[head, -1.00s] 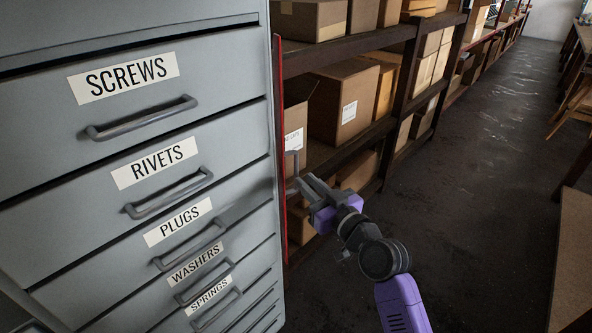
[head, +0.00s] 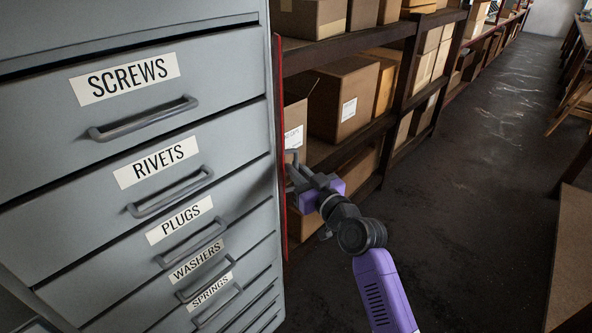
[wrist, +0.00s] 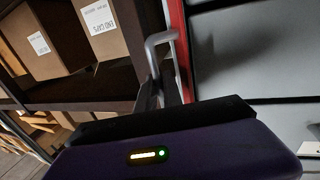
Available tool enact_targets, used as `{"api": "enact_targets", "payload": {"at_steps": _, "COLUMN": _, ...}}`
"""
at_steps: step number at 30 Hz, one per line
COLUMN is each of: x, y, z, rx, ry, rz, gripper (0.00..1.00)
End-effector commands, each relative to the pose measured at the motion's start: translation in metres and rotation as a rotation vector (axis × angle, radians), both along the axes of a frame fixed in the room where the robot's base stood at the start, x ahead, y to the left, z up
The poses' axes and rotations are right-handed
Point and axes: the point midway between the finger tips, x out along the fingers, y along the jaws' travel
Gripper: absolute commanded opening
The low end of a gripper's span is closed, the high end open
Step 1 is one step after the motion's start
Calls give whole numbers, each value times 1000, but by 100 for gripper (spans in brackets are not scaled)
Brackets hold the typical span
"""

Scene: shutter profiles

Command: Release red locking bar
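The red locking bar (head: 279,120) runs upright along the right front edge of the grey cabinet (head: 240,75). A grey handle (head: 294,153) stands out from it. My gripper (head: 297,176) is at this handle, with its fingers around or just beside the lower part. In the wrist view the bar (wrist: 183,55) is a red upright strip, and the handle (wrist: 159,40) rises in front of the grey fingers (wrist: 164,88). My purple gripper body hides the lower part there. I cannot tell whether the fingers are closed on the handle.
Drawers with labels and pull handles (head: 145,118) fill the cabinet front. To the right, a dark shelf (head: 350,140) holds several cardboard boxes (head: 342,98). The aisle floor (head: 470,170) is clear. A table edge (head: 572,245) is at the far right.

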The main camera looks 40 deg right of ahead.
Motion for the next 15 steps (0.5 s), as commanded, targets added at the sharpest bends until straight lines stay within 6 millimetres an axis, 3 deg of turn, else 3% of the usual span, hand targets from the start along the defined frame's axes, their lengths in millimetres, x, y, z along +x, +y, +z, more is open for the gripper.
{"api": "enact_targets", "payload": {"at_steps": 15, "x": 5, "y": -7, "z": -7, "rx": 3, "ry": -3, "rz": 116, "gripper": 0}}
